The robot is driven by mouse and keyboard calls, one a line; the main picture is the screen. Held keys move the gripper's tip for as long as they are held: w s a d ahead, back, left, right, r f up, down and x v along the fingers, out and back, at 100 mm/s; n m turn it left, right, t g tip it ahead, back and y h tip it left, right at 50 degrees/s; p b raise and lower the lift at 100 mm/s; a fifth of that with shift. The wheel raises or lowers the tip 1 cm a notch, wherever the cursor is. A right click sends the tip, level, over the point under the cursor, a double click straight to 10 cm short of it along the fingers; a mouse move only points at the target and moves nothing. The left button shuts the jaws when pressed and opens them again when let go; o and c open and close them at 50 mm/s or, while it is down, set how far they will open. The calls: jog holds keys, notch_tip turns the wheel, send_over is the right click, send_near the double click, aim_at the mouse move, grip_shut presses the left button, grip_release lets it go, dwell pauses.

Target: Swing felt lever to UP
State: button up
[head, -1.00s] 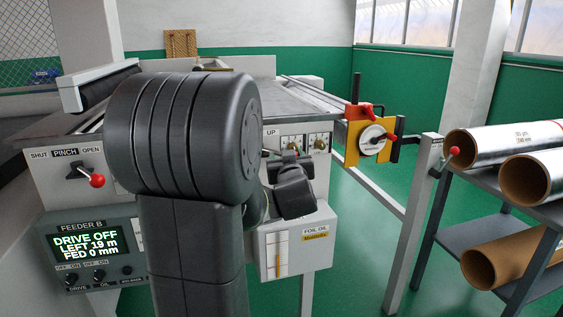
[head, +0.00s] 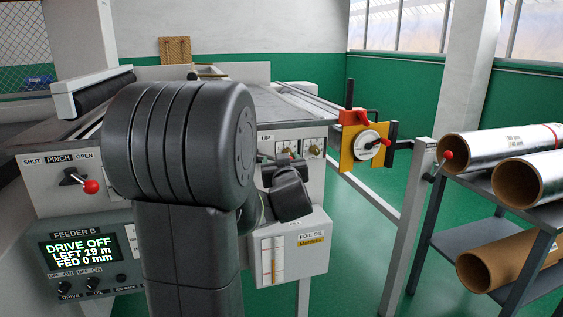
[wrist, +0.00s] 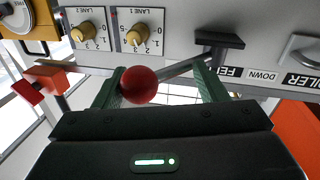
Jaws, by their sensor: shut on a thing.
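The felt lever shows in the wrist view as a grey rod running from a dark pivot on the panel to a red ball knob (wrist: 139,85). My gripper (wrist: 157,82) has its two green fingers on either side of the lever's end, with the ball close against the left finger. It is shut on the lever. A DOWN label (wrist: 264,76) is beside the pivot, next to a partly hidden label starting FEL. In the head view the UP label (head: 266,138) shows on the machine front. There my arm hides the lever and the fingertips.
Two lane dials (wrist: 135,36) are on the panel close to the fingers. The foil oiler box (head: 291,250) is below my wrist. The pinch lever's red knob (head: 91,187) is at the left. A yellow bracket (head: 361,148) and foil rolls (head: 497,148) stand to the right.

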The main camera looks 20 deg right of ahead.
jog(key=shift+w+d+r, duration=0.1)
jog(key=shift+s+f, duration=0.2)
jog(key=shift+s, duration=0.25)
jog(key=p+v, duration=0.1)
jog(key=v, duration=1.2)
jog(key=shift+a, duration=0.2)
jog(key=shift+r, duration=0.1)
jog(key=x, duration=0.7)
jog(key=shift+w+d+b, duration=0.2)
jog(key=shift+w+b, duration=0.05)
jog(key=shift+b, duration=0.05)
jog(key=shift+s+a, duration=0.1)
